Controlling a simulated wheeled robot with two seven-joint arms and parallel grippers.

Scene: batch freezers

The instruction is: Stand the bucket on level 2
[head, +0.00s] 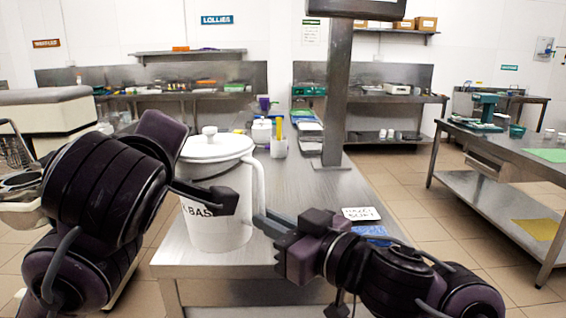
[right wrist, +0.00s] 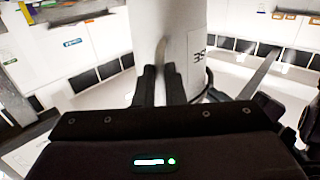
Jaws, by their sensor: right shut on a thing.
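The white bucket (head: 217,190) with a lid and a label ending in "BAS" is upright at the near left end of the steel table (head: 300,190). Its base is at the tabletop; I cannot tell whether it touches. My right gripper (head: 264,222) comes from the right and is shut on the bucket's side handle (head: 260,185). In the right wrist view its fingers (right wrist: 161,85) close around the handle (right wrist: 165,55). My left gripper (head: 212,200) is in front of the bucket's left side. Its jaws are partly hidden. No level markings can be read.
A steel post (head: 338,100) rises from the table. Behind the bucket stand a white tub (head: 261,131) and a container with coloured tools (head: 279,147). A card (head: 361,213) lies near the right edge. A side bench (head: 510,150) with a lower shelf stands right.

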